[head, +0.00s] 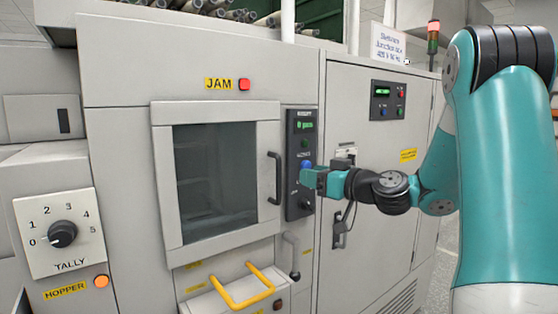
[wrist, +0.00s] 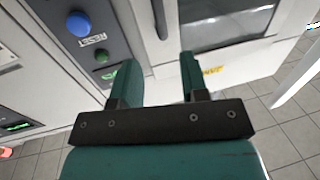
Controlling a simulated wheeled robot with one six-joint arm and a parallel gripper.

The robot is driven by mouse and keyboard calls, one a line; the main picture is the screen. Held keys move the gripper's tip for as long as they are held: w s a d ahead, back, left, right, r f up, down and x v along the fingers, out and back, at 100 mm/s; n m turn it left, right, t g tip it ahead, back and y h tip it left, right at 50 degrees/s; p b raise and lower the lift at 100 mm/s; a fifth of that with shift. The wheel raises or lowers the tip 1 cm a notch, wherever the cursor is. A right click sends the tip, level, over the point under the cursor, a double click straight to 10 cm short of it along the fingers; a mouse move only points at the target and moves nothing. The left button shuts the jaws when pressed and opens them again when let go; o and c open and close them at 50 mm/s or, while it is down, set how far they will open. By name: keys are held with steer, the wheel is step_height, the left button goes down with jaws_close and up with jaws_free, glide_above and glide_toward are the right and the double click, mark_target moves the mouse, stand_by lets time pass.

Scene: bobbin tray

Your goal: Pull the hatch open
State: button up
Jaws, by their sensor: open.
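The hatch (head: 159,200) is a light grey framed door with a dark window, and it looks closed in the head view. Its black upright bar handle (head: 274,178) is on the right side of the frame. My gripper (head: 306,179) is to the right of the handle, in front of the dark control panel, and apart from the handle. In the wrist view the two teal fingers of my gripper (wrist: 158,62) are spread with nothing between them. The handle (wrist: 160,18) shows beyond the fingertips, lined up with the gap. The hatch window (wrist: 220,22) is at upper right there.
The control panel (head: 293,210) has a blue button (wrist: 78,23) and a green button (wrist: 100,57) close to my gripper. A yellow handle (head: 243,303) juts out below the hatch, beside a grey lever (head: 291,250). A tally dial (head: 63,234) is at left.

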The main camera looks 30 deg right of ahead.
mark_target(279, 167)
steer(key=p+x, duration=0.5)
steer(key=x, duration=0.6)
steer(key=shift+w+a, duration=0.1)
steer(key=shift+w, duration=0.05)
jaws_close()
